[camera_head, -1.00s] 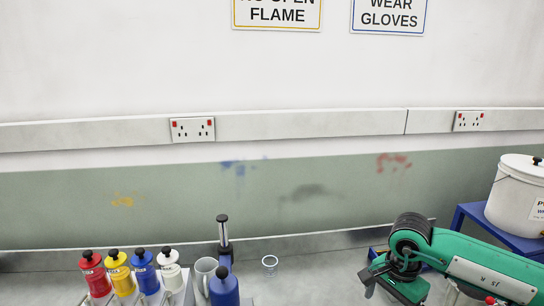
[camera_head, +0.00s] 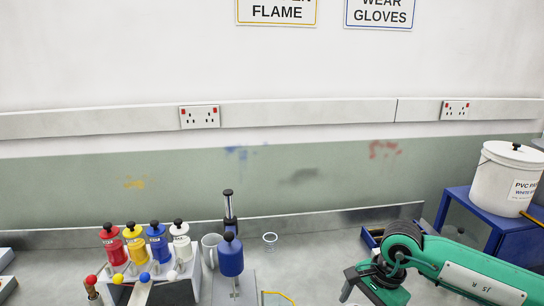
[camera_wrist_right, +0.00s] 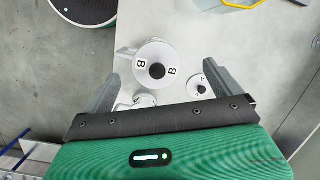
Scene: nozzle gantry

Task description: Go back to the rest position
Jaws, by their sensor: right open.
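My right gripper (camera_head: 365,285) is in the lower right of the head view, at the end of a green arm over the bench's right part. In the right wrist view its two grey fingers (camera_wrist_right: 163,75) stand wide apart, with nothing clamped between them. Below them shows a round white piece (camera_wrist_right: 156,70) with a black centre and "B" marks, apart from the fingers as far as I can tell. A smaller white round piece (camera_wrist_right: 203,87) lies by the right finger. My left gripper is not in view.
Red (camera_head: 113,245), yellow (camera_head: 136,245), blue (camera_head: 158,245) and white (camera_head: 181,244) bottles stand at left. A blue bottle (camera_head: 231,260) stands near a grey mug (camera_head: 211,250) and a clear cup (camera_head: 270,241). A white bucket (camera_head: 503,190) sits on a blue stand (camera_head: 455,215) at right.

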